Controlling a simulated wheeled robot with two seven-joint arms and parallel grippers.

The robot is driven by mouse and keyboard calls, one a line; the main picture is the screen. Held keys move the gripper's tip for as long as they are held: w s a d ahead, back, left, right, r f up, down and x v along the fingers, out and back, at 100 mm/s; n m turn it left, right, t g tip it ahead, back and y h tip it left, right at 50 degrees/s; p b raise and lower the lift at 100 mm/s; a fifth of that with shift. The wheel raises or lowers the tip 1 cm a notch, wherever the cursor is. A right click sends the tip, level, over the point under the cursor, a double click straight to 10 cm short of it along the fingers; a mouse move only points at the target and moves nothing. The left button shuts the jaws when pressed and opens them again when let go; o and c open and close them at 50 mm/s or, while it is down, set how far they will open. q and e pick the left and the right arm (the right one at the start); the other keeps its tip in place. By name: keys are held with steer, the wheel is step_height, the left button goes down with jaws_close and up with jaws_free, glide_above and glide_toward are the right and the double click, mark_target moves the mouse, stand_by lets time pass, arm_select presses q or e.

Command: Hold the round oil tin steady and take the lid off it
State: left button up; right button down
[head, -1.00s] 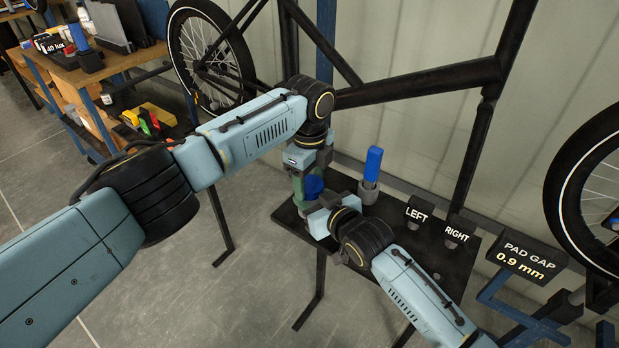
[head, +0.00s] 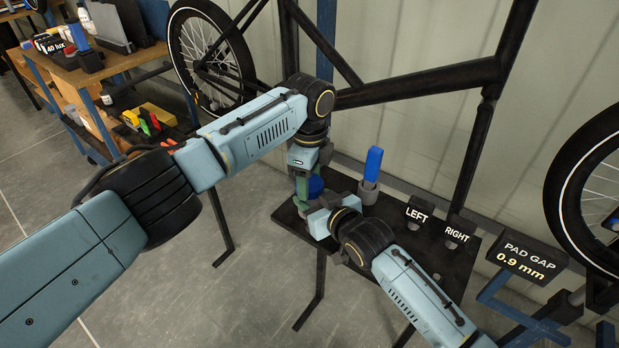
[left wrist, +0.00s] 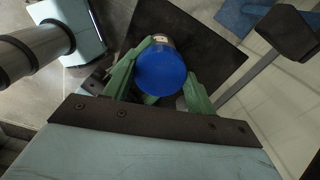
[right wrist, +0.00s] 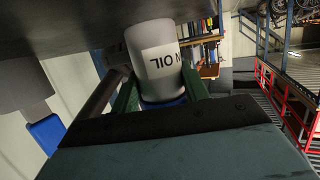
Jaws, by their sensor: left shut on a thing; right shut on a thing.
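The round oil tin (right wrist: 153,55) is pale grey with an OIL label, which reads upside down in the right wrist view. Its blue lid (left wrist: 161,71) shows from above in the left wrist view and also in the head view (head: 316,186). My left gripper (left wrist: 160,85) comes down from above and is shut on the lid, a green finger at each side. My right gripper (right wrist: 160,92) comes from the side and is shut on the tin. The tin's body is mostly hidden in the head view. I see no clear gap between lid and tin.
The tin is over a dark bench plate (head: 400,225). A blue-handled item in a grey holder (head: 370,175) stands close behind my right gripper. A bicycle frame (head: 420,85) is behind.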

mark_target(310, 183)
arm_select(q)
steer(key=shift+r, duration=0.95)
steer(key=shift+r, duration=2.05)
arm_select(e)
steer(key=c, duration=0.7)
jaws_free()
steer(key=shift+o, duration=0.2)
